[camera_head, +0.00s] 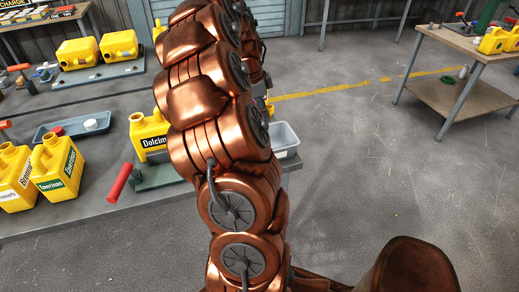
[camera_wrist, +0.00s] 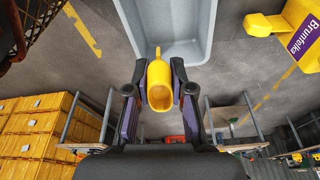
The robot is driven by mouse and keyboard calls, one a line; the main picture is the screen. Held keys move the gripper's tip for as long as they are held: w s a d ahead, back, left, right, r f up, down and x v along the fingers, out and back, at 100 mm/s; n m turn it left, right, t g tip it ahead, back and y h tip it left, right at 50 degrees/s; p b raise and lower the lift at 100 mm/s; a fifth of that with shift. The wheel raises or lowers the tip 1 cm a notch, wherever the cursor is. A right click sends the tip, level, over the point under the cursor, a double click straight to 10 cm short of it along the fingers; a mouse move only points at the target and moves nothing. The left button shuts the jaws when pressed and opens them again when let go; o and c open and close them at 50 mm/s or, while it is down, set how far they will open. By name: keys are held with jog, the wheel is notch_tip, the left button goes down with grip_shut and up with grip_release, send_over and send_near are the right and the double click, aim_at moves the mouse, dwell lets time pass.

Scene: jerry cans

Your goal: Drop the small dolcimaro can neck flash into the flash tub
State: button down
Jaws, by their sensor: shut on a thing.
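In the wrist view, my gripper (camera_wrist: 160,82) is shut on a small yellow neck flash (camera_wrist: 160,97), a hollow piece with a thin tab at its upper end. The flash tub (camera_wrist: 202,35) is a grey open tub; the upper part of the flash overlaps its near end in this view. I cannot tell the height between them. In the head view the tub (camera_head: 285,140) shows right of my arm, at the bench end. The yellow Dolcimaro can (camera_head: 150,133) stands left of my arm, partly hidden by it. My gripper is hidden behind the arm there.
Two yellow cans (camera_head: 58,168) stand at the bench's left, near a blue-grey tray (camera_head: 72,128). A red-handled tool (camera_head: 124,182) lies at the front edge. A side table (camera_head: 470,92) stands far right across open floor.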

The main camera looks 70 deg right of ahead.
jog(key=shift+s, duration=0.2)
notch_tip(320, 180, down, 6)
jog(key=b, duration=0.2)
dwell(0.3)
jog(key=c, duration=0.9)
grip_release()
jog(key=shift+c, duration=0.2)
jog(key=v, duration=1.2)
jog(key=shift+d, duration=0.1)
